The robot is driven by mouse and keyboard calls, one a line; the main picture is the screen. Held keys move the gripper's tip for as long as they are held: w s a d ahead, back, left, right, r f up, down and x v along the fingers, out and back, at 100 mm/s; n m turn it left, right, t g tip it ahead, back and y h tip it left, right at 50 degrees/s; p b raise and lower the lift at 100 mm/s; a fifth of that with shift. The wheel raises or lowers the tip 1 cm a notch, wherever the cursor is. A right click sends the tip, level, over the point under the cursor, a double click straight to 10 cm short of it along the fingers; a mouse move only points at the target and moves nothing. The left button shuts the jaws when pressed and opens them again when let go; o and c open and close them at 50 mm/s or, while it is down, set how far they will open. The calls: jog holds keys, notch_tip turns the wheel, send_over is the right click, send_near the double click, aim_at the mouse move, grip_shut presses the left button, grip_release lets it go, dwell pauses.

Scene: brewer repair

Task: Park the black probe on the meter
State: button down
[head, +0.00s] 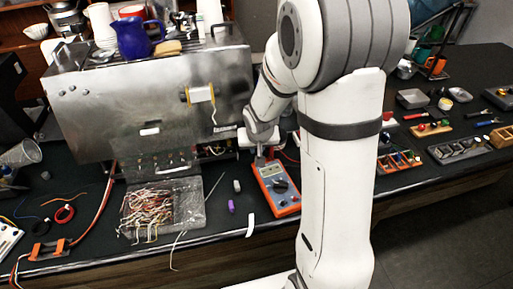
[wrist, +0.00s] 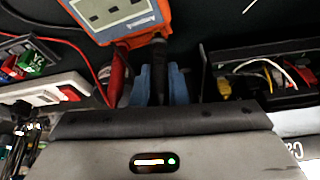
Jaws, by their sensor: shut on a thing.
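The orange and grey-blue meter (head: 276,190) lies on the black bench in front of the steel brewer, with its dial and screen facing up. It also shows at the top of the wrist view (wrist: 118,18). My gripper (wrist: 162,82) has blue fingers shut on the black probe (wrist: 159,62), close beside the meter's end. Whether the probe touches the meter is hard to tell. The red probe (wrist: 116,78) stands just left of my fingers in the wrist view. In the head view, my gripper (head: 262,153) is over the meter's far end, and the black probe is not clear.
The steel brewer (head: 150,95) stands behind and left, its open lower bay (wrist: 265,75) with wires close to my gripper. A clear tray of wires (head: 160,207) lies left. A white power strip (wrist: 45,92) is beside the gripper. Sorting trays (head: 398,160) stand right.

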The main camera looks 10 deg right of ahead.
jog(key=shift+f+b, duration=0.7)
jog(key=shift+b, duration=0.55)
dwell(1.6)
jog(key=c, duration=1.3)
grip_release()
jog(key=shift+c, duration=0.2)
jog(key=v, duration=0.8)
jog(key=shift+b, duration=0.3)
